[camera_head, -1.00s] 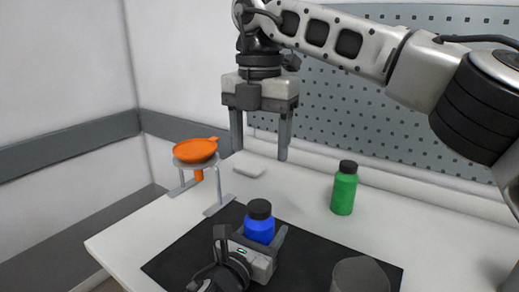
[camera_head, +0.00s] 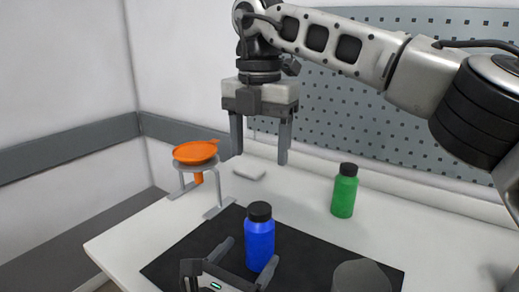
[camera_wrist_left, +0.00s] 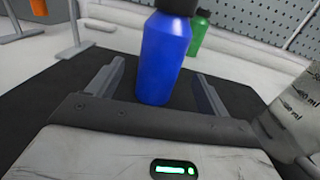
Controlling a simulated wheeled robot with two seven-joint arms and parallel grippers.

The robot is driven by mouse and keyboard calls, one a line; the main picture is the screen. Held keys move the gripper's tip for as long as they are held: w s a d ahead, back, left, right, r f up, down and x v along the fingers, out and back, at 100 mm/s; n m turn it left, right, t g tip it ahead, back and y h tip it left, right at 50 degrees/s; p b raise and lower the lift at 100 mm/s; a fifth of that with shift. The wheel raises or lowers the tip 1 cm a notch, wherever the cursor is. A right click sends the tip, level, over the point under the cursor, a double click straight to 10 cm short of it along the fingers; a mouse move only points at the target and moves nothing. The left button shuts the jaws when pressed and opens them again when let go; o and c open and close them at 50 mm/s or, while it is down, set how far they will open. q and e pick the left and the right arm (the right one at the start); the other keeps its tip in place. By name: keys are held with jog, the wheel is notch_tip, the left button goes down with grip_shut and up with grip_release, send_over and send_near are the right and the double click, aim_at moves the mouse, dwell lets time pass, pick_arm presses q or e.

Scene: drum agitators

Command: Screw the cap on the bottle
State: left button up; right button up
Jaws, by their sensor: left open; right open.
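A blue bottle (camera_head: 260,246) stands upright on the black mat (camera_head: 190,262) with a black cap (camera_head: 259,211) on its top. Whether the cap is tight cannot be told. My left gripper (camera_head: 245,262) is low over the mat, open, with its fingers apart on either side of the bottle's lower part. In the left wrist view the blue bottle (camera_wrist_left: 163,60) stands ahead of the palm between the spread fingers (camera_wrist_left: 158,88), with clear gaps. Its cap is mostly cut off there. My right gripper (camera_head: 260,145) is open, empty and pointing down, above and behind the bottle.
A green bottle (camera_head: 344,191) with a black cap stands at the back right. An orange funnel (camera_head: 196,151) sits in a grey stand (camera_head: 213,172) at the left. A small pale block (camera_head: 249,173) lies near the back.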

pick_arm(q)
jog(key=v, duration=0.7)
jog(key=shift+f+b, duration=0.15)
jog(key=shift+b, duration=0.25)
jog(key=shift+s+a, duration=0.3)
jog(key=shift+s, duration=0.3)
